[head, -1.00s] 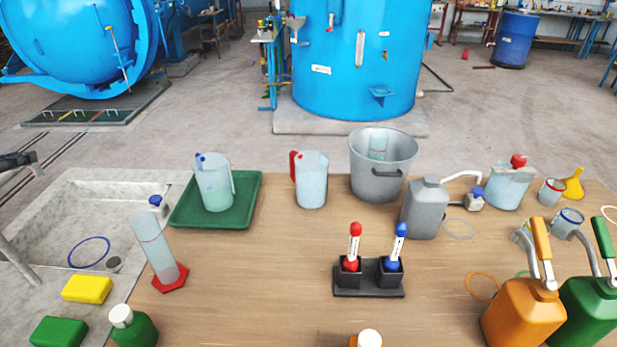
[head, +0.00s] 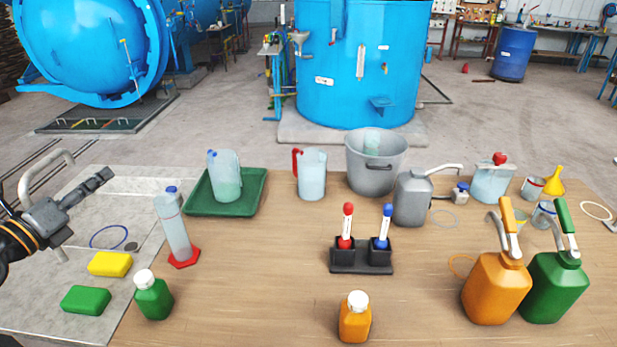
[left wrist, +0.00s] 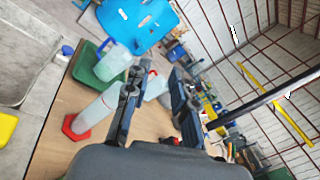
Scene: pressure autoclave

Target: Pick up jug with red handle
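The jug with the red handle (head: 313,176) is a translucent pale jug standing upright on the wooden table, right of the green tray. Its red handle (head: 296,160) is on its left side. In the left wrist view the jug (left wrist: 156,86) shows beyond my fingers, partly hidden by one of them. My left gripper (head: 103,178) is above the sink at the left, well apart from the jug. In the left wrist view its two fingers (left wrist: 157,108) stand apart with nothing between them. My right gripper is not in view.
A blue-handled jug (head: 226,177) stands in the green tray (head: 198,208). A tall cylinder with a red base (head: 174,229) stands before it. A grey bucket (head: 374,165) is close right of the red-handled jug.

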